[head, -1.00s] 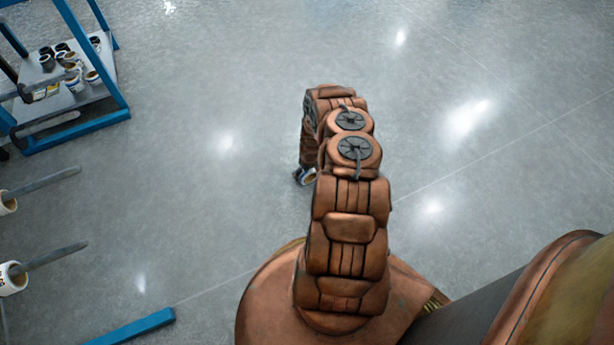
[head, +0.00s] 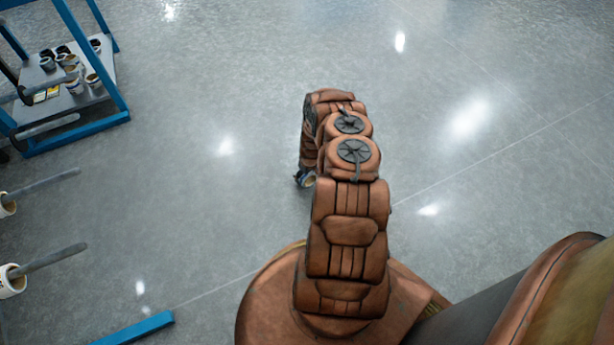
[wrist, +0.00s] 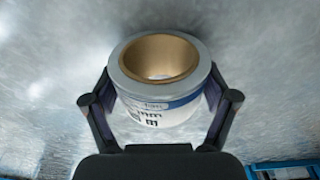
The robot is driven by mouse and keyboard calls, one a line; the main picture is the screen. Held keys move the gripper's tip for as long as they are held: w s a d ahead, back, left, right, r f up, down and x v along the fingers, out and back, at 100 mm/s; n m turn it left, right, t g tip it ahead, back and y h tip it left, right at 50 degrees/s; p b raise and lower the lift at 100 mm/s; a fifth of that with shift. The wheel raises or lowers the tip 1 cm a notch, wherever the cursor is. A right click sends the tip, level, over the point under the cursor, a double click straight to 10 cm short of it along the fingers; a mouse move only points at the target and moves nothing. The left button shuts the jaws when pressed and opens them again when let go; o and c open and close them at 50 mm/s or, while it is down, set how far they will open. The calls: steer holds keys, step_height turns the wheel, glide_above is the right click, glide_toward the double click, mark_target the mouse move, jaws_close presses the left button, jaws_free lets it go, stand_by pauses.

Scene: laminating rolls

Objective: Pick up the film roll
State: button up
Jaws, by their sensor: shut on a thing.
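The film roll (wrist: 160,98) is a short white cylinder with a blue band, dark printing, a grey top rim and a brown hollow core. In the wrist view it sits between the two dark fingers of my gripper (wrist: 160,105), which press on its left and right sides. In the head view a small part of the roll (head: 306,179) shows just left of my brown arm. The arm hides most of the roll and my gripper there.
A blue-framed rack (head: 75,135) at the upper left has a grey shelf (head: 75,100) with several small rolls. Grey rods with white rolls (head: 10,282) reach in from the left edge. A blue bar (head: 135,328) lies at the lower left. The floor (head: 480,190) around my arm is clear.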

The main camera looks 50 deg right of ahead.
step_height(320, 180, up, 10)
steer(key=p, duration=0.4)
stand_by(0.8)
